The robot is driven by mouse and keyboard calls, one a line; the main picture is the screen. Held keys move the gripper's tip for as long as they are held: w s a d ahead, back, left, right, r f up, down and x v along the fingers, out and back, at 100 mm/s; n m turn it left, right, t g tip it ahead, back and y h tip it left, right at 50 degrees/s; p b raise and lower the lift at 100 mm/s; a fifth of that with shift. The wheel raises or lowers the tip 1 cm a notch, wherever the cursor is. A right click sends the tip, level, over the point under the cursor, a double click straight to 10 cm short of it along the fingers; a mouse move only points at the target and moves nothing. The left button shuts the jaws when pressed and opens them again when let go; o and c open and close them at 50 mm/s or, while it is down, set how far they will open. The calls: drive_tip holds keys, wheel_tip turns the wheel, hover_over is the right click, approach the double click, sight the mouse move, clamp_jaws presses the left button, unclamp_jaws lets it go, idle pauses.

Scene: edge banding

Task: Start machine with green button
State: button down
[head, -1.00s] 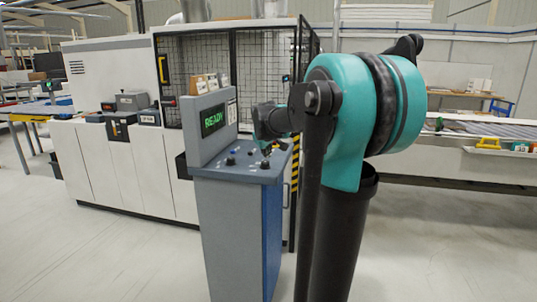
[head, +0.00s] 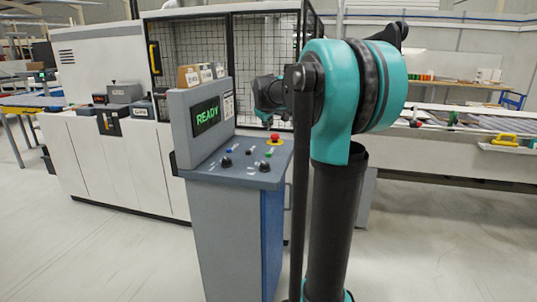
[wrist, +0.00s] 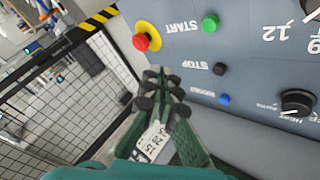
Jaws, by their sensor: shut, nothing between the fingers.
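The green button (head: 268,154) is on the sloped panel of the grey control console (head: 222,225). In the wrist view the green button (wrist: 210,23) sits by the upside-down word START. A black button (wrist: 219,68) by STOP and a blue button (wrist: 224,98) are in line with it. The console's screen (head: 207,116) reads READY in green. My gripper (wrist: 163,80) is shut and empty, its fingertips apart from the green button in the wrist view. In the head view my gripper (head: 268,122) is above the panel's far edge; its fingers are small and hard to make out.
A red mushroom button on a yellow base (wrist: 147,35) is beside the green button. Black knobs (head: 265,167) sit at the panel's near edge. A mesh guard (head: 262,50) stands behind the console. Small labelled boxes (head: 188,76) stand behind the screen. The floor in front is open.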

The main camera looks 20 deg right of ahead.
sight(268, 154)
drive_tip(key=shift+f, duration=4.4)
drive_tip(key=shift+f, duration=0.4)
